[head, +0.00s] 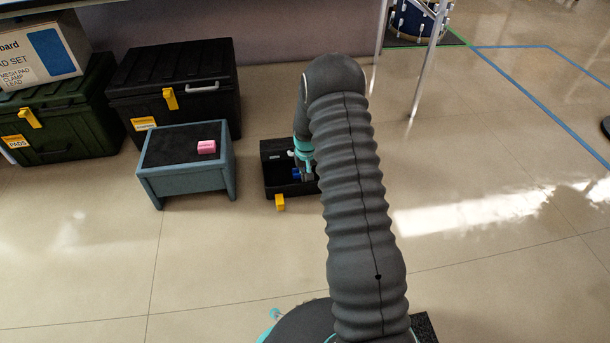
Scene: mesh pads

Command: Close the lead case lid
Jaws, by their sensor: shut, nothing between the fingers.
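The small black lead case (271,188) sits on the floor right of the low grey-blue stool, with a yellow latch (280,202) at its front. Its lid (272,149) appears raised at the back, so the case looks open. A small blue thing (296,173) shows at the case, beside my gripper; I cannot tell what it is. My gripper (307,175) is shut and empty at the right part of the case, over or in front of its opening. My arm hides the case's right end, and I cannot tell whether the gripper touches the lid.
The low stool (185,178) with a pink block (206,147) stands close left of the case. A large black case (175,95) and a green case (65,118) stand behind it, with a cardboard box (42,50) on the green one. The floor in front is clear.

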